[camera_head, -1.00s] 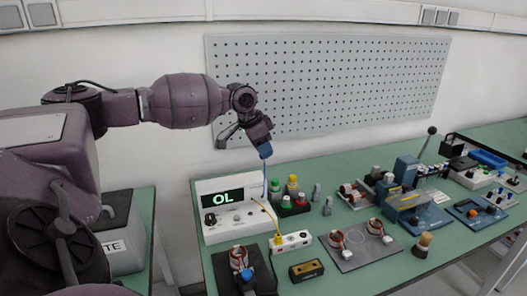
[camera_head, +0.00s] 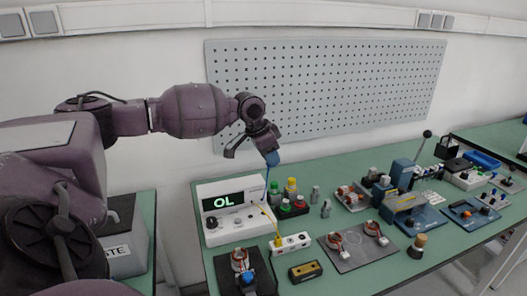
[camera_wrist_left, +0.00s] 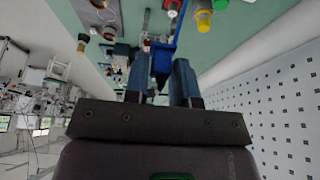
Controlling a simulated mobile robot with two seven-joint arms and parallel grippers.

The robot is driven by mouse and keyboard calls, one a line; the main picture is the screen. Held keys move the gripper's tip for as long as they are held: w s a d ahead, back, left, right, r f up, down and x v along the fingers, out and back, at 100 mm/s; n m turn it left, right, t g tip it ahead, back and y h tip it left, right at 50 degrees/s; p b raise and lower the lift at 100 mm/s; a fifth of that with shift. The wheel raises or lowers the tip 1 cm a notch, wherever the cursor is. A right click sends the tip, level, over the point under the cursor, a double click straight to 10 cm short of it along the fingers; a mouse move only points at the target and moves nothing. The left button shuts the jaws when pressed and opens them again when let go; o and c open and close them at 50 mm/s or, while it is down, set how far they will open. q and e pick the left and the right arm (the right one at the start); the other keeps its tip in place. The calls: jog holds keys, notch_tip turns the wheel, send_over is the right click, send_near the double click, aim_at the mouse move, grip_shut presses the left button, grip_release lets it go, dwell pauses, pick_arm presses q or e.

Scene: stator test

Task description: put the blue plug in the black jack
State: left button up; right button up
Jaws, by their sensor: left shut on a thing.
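My left gripper (camera_head: 268,147) is shut on the blue plug (camera_head: 272,159) and points down, well above the bench. A thin blue lead hangs from the plug toward the white meter (camera_head: 222,231), whose green display reads OL. In the left wrist view the blue plug (camera_wrist_left: 161,62) sits between the two fingers. The black jack is too small to pick out with certainty. A yellow plug (camera_head: 278,241) stands in a white block (camera_head: 297,243), with a yellow lead running to the meter. My right gripper is not in view.
A dark mat with a copper-wound part (camera_head: 240,261) and a black-and-yellow box (camera_head: 305,271) lie in front. A grey plate (camera_head: 352,256) holds more wound parts. A pegboard (camera_head: 330,90) is on the wall behind.

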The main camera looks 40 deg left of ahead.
pick_arm(q)
jog(key=d+p, duration=0.1)
jog(key=d, duration=0.2)
jog(key=d+p, duration=0.2)
jog(key=d, duration=0.2)
jog(key=w+d+p, duration=0.1)
jog(key=d+p, duration=0.1)
jog(key=d, duration=0.2)
jog(key=shift+w+d+r, duration=0.1)
jog(key=shift+r, duration=0.05)
grip_shut()
jog(key=shift+d+p, duration=0.3)
jog(key=shift+d, duration=0.25)
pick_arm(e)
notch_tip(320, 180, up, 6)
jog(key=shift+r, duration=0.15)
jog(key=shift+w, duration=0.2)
pick_arm(q)
jog(key=shift+f+b, duration=2)
jog(key=shift+f, duration=7.45)
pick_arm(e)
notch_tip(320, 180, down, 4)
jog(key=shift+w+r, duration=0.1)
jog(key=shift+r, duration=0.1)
